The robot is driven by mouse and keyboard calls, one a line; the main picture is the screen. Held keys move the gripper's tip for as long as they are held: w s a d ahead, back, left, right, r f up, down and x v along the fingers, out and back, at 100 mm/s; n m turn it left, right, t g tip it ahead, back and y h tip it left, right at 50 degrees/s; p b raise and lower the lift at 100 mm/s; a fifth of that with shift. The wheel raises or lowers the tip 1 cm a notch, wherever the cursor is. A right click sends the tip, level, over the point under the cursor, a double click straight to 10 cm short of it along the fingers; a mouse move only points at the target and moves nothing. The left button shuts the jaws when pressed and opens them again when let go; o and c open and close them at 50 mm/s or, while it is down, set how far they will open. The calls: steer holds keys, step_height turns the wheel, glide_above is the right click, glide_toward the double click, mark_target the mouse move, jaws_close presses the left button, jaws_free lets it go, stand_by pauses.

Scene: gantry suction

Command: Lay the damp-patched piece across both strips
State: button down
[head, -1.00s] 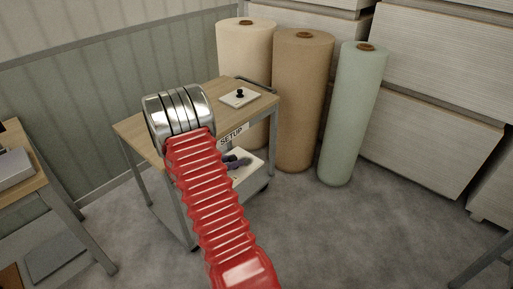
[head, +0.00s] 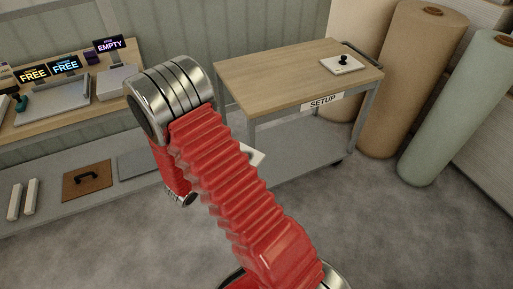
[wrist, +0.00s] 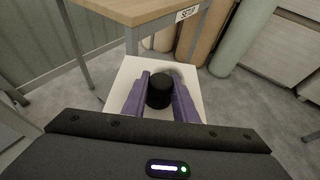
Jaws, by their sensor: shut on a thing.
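My gripper (wrist: 160,95) has purple fingers shut on the black knob of a pale square piece (wrist: 129,75). The piece is held clear above the floor, beside the cart. A faint greyish area shows beyond the knob, but I cannot tell clearly whether it is a damp patch. In the head view my arm hides the gripper and most of the piece; only a pale corner (head: 256,156) shows. Two pale parallel strips, a left one (head: 15,200) and a right one (head: 31,196), stand apart on the lower shelf at the left, with nothing across them.
The SETUP cart (head: 280,77) carries another pale piece with a black knob (head: 342,65). A brown board with a handle (head: 87,182) and a grey plate (head: 138,166) lie right of the strips. The bench above (head: 112,55) holds signs and devices. Tall rolls (head: 410,75) stand right.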

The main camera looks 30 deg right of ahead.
steer(key=a+n+t+y, duration=0.2)
steer(key=a+n+t, duration=0.1)
steer(key=a, duration=1)
steer(key=shift+a+f, duration=0.4)
steer(key=shift+s, duration=0.2)
